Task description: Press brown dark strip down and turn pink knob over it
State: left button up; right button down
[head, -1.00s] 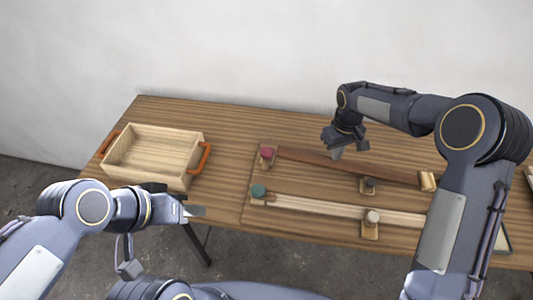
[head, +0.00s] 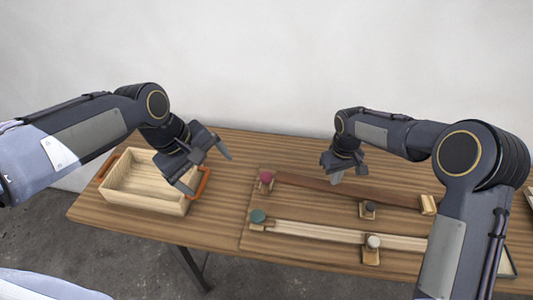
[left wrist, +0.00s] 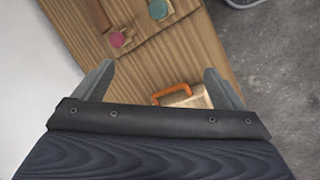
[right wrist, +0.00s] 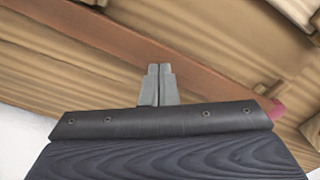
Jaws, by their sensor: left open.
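The brown dark strip (head: 355,191) lies on the board, running from the pink knob (head: 266,177) at its left end to a light wood block at its right end. My right gripper (head: 335,179) is at the strip's middle, its fingertips together; in the right wrist view the closed fingertips (right wrist: 158,70) are over the strip (right wrist: 125,42), and I cannot tell whether they touch it. My left gripper (head: 205,172) is open and empty, above the wooden box's right side, left of the pink knob.
A wooden box (head: 145,199) with orange handles stands at the table's left. A green knob (head: 258,216), a pale strip (head: 325,232), a dark knob (head: 369,207) and a white knob (head: 373,241) are on the board. Table is clear between box and board.

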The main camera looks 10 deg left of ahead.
pick_arm(q)
jog(key=w+d+f+n+g+y, duration=0.1)
jog(key=w+d+f+n+g, duration=0.25)
jog(key=w, duration=0.55)
jog(key=n+y, duration=0.2)
jog(key=n, duration=0.5)
send_over(267, 179)
notch_tip(267, 179, down, 7)
jog(key=shift+t, duration=0.45)
notch_tip(267, 179, down, 11)
jog(key=shift+s+f, duration=0.1)
jog(key=c, duration=1)
jog(key=shift+c, duration=0.2)
pick_arm(e)
jog(key=shift+f, duration=0.25)
